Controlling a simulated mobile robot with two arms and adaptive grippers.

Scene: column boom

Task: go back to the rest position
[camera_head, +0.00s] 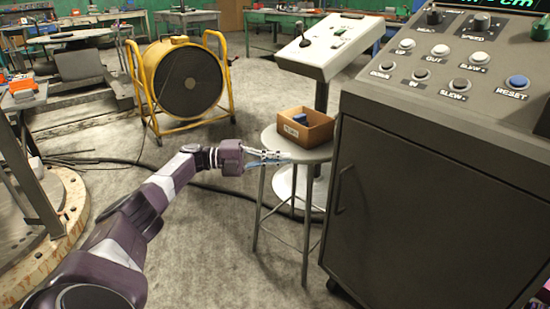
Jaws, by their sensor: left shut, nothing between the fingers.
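My left arm reaches in from the lower left, purple and white. My left gripper (273,156) is shut and empty, pointing right at the near left edge of the round stool (318,154). I cannot tell whether its fingertips touch the stool or only overlap it in the picture. My right gripper is not in view.
On the stool stands a small open cardboard box (312,137) with a blue item inside. A grey control cabinet (420,190) with buttons fills the right. A joystick pedestal (325,58) stands behind the stool. A yellow-framed drum fan (188,82) and cables (110,161) are farther left.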

